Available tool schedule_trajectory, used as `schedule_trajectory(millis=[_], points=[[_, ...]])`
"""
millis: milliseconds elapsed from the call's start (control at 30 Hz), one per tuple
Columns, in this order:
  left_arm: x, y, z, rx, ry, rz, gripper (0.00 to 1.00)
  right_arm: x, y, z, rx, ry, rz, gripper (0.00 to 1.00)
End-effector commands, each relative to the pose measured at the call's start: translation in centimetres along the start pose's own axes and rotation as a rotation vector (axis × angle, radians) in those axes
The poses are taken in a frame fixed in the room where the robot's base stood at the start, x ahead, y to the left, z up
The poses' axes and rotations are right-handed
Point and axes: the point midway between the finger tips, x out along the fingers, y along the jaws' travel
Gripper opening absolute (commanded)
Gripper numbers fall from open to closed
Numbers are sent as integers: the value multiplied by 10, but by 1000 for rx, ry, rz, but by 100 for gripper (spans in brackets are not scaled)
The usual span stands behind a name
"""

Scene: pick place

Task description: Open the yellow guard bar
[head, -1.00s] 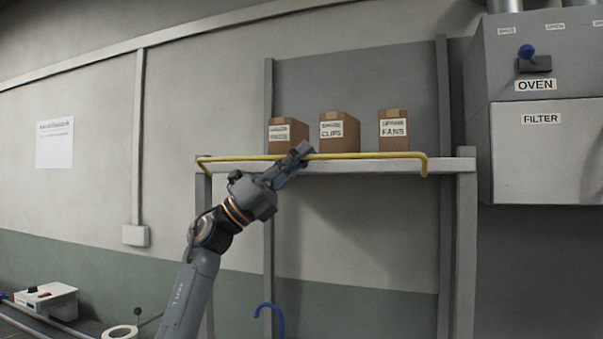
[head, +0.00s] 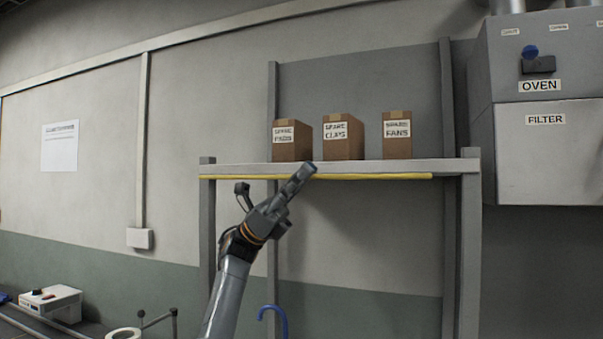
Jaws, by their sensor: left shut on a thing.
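The yellow guard bar (head: 375,177) runs level along the front of the shelf (head: 400,167), just below its top edge. The fingers cover a short stretch of the bar. My right gripper is not in view.
Three brown boxes stand on the shelf: one at the left (head: 291,141), a spare clips box (head: 342,138) and a spare fans box (head: 397,136). A grey oven and filter cabinet (head: 545,140) hangs at the right. A blue hook (head: 273,318) is below the shelf.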

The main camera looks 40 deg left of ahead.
Motion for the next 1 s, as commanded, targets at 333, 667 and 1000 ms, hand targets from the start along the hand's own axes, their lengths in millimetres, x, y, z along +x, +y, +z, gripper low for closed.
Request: schedule_trajectory(millis=[333, 667, 1000], points=[[0, 0, -1, 5, 2, -5, 0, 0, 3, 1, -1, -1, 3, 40], [0, 0, -1, 4, 2, -5, 19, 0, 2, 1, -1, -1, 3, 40], [-28, 1, -1, 3, 1, 0, 19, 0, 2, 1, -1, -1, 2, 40]])
